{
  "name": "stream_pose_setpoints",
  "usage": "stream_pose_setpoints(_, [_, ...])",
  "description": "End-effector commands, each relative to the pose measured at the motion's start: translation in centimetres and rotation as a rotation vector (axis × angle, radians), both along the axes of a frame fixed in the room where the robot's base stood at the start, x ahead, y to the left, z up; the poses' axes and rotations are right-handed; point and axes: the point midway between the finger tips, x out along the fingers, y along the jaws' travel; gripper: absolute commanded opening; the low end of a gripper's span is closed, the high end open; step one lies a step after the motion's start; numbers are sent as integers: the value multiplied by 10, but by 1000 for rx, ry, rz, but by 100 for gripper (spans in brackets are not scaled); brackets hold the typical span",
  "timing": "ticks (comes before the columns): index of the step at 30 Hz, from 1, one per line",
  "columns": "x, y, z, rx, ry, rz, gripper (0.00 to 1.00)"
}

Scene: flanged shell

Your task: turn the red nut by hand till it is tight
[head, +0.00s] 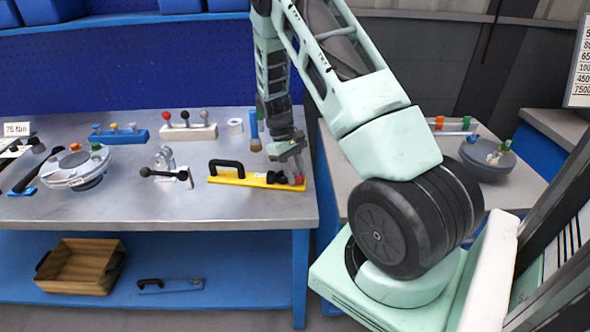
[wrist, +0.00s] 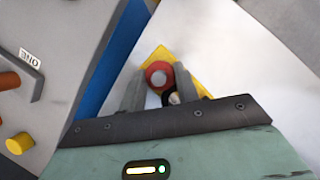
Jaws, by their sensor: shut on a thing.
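The red nut (wrist: 157,68), a red ring with a dark centre, sits over the yellow bar (wrist: 161,50) in the wrist view. In the head view the red nut (head: 299,181) shows as a small red spot at the right end of the yellow bar (head: 232,181) on the bench. My gripper (head: 294,170) reaches down to that end. In the wrist view, my gripper (wrist: 157,78) has one finger on each side of the nut and is shut on it. The fingers hide part of the nut's sides. Its thread cannot be seen.
A black handle (head: 226,166) rises from the bar's left part. A round flanged shell (head: 65,172) lies at the bench's left. A second table (head: 345,170) stands to the right across a gap. The front of the bench is clear.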

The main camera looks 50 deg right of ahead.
Motion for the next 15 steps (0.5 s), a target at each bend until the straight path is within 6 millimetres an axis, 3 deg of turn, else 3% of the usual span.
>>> stream_pose_setpoints(5, [0,0,0,-1,-1,4,8])
stream_pose_setpoints(6, [0,0,0,-1,-1,4,42])
stream_pose_setpoints(7, [0,0,0,0,-1,4,51])
stream_pose_setpoints(15, [0,0,0,0,-1,5,53])
